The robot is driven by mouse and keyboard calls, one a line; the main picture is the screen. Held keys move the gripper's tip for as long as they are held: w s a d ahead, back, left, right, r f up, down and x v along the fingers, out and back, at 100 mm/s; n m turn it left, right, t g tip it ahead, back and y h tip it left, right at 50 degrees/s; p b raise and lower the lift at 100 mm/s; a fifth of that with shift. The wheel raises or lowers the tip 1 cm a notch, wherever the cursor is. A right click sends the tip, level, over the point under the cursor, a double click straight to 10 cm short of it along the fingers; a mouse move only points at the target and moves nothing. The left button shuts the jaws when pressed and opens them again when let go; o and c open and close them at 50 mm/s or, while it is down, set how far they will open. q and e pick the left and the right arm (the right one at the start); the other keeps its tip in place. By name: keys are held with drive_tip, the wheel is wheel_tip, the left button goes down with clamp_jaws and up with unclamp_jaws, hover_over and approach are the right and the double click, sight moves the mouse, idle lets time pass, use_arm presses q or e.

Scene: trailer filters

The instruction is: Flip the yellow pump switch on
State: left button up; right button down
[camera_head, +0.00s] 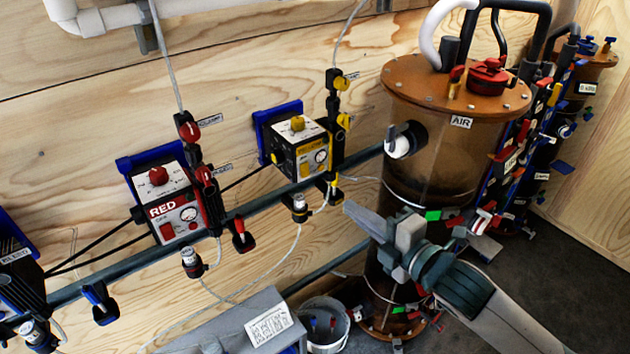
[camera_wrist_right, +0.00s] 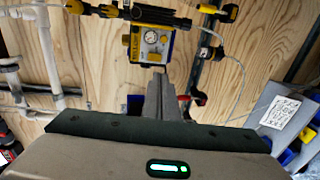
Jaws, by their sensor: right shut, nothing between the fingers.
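The pump also shows in the right wrist view (camera_wrist_right: 151,44), beyond the fingertips. My right gripper (camera_head: 350,208) is shut and empty, below and to the right of the pump, in front of the tall cylinder. Its closed fingers show in the right wrist view (camera_wrist_right: 162,86), apart from the pump. My left gripper is not in view.
The red pump (camera_head: 167,200) is on the wall left of the yellow one. The tall cylinder labelled AIR (camera_head: 440,150) stands at right. A dark pipe (camera_head: 265,205) runs below the pumps. Thin hoses, a white bucket (camera_head: 325,335) and a grey box (camera_head: 235,325) are lower down.

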drive_tip(key=shift+w, duration=0.1)
drive_tip(key=p, duration=0.4)
approach(306, 176)
drive_tip(key=x, duration=0.5)
drive_tip(key=shift+r, duration=0.2)
drive_tip(key=shift+w+a+f+p, duration=0.25)
drive_tip(key=shift+w+a+p, duration=0.15)
drive_tip(key=shift+w, duration=0.15)
drive_tip(key=shift+w+a+f+b, duration=0.1)
drive_tip(key=shift+f+b, duration=0.15)
drive_tip(key=shift+b, duration=0.45)
drive_tip(key=shift+r, duration=0.2)
